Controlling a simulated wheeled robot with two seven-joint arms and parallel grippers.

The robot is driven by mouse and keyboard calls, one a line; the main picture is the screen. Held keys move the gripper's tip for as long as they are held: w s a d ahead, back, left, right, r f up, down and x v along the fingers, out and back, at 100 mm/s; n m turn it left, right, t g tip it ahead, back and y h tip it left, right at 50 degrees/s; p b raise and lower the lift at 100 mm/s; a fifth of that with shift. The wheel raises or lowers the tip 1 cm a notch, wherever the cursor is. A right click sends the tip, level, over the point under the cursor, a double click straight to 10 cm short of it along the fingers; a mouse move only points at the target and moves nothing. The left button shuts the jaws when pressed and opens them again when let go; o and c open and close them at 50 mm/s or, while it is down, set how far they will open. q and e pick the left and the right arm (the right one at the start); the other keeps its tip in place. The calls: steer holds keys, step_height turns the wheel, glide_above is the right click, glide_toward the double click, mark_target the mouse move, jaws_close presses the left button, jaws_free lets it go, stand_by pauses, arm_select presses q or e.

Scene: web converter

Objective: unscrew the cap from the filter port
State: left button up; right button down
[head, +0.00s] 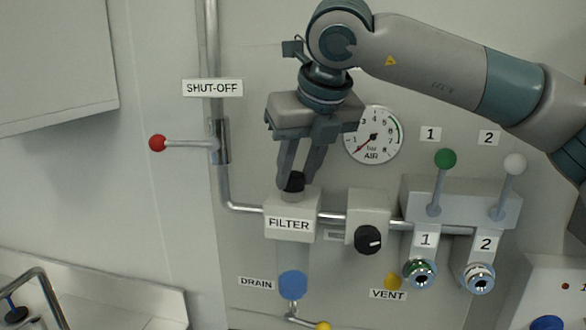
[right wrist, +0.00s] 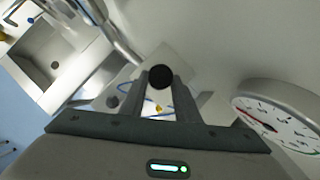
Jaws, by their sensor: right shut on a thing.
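The filter unit (head: 291,201) is a pale box labelled FILTER on the wall pipe. A black round cap (head: 294,182) is at the top of it, between the fingertips of my right gripper (head: 293,184). In the right wrist view the black cap (right wrist: 160,77) shows between the two fingers of the right gripper (right wrist: 160,84), which are shut on it. The cap's lower edge is at the filter's top; whether it is clear of the port cannot be told. My left gripper is in neither view.
An air gauge (head: 373,135) is right of the gripper. A shut-off lever with a red knob (head: 158,143) is at the left. A black regulator knob (head: 368,240), a green-knobbed lever (head: 445,159) and a white-knobbed lever (head: 515,164) are at the right. A blue drain knob (head: 293,284) is below the filter.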

steer(key=shift+w+d+n+g+y+p, duration=0.15)
steer(key=shift+n+g+y, duration=0.2)
steer(key=shift+n, duration=0.65)
steer(key=shift+d+n+g+y+p, duration=0.15)
steer(key=shift+n+y, duration=0.3)
steer(key=shift+n, duration=0.55)
steer(key=shift+a, duration=0.1)
steer(key=n+g+y+p, duration=0.1)
steer(key=n+p, duration=0.1)
steer(key=n, duration=0.1)
steer(key=shift+w+r, duration=0.1)
steer(key=shift+r, duration=0.05)
steer(key=shift+s+r+n+g, duration=0.15)
steer(key=shift+s+n+g, duration=0.2)
steer(key=shift+n, duration=0.15)
steer(key=shift+d, duration=0.2)
